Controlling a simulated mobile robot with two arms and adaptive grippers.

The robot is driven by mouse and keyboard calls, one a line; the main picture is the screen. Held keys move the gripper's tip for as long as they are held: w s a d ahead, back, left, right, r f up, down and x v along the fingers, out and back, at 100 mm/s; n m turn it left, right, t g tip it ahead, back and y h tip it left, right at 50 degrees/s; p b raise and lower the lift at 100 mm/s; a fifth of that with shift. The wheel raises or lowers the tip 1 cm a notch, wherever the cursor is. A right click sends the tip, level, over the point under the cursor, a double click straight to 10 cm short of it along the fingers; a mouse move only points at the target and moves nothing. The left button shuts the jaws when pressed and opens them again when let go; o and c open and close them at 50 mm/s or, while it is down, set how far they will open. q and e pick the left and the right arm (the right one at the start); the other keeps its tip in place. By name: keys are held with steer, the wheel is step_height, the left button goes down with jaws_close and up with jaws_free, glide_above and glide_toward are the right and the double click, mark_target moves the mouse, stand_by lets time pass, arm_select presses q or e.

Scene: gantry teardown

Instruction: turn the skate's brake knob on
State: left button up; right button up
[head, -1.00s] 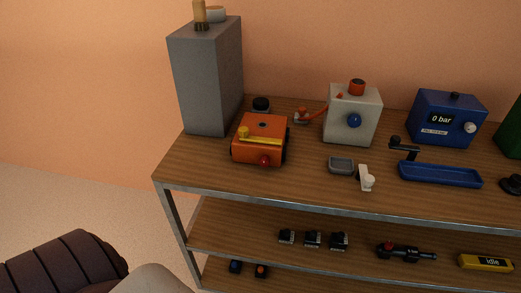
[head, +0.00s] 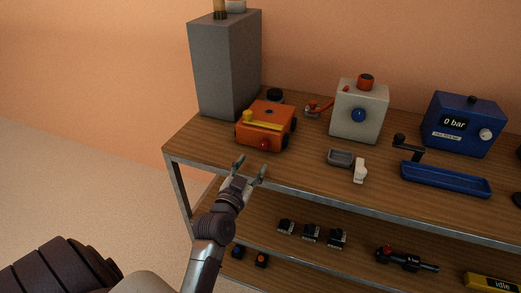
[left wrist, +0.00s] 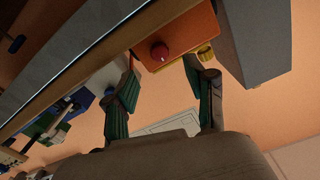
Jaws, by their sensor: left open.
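In the left wrist view, the skate's orange face (left wrist: 178,35) with the red knob (left wrist: 160,52) shows beyond and between the open fingers (left wrist: 160,68). I cannot tell whether the brake is on. My right gripper is out of view.
A tall grey cabinet (head: 226,65) stands behind and left of the skate. To the right are a grey tray (head: 341,158), a cream box (head: 359,110), a blue gauge box (head: 463,124) and a blue tray (head: 445,180). The metal front edge (head: 330,205) lies near my gripper.

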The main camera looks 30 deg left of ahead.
mark_target(263, 148)
arm_select(q)
steer(key=x, duration=0.7)
steer(key=shift+w, duration=0.35)
jaws_close()
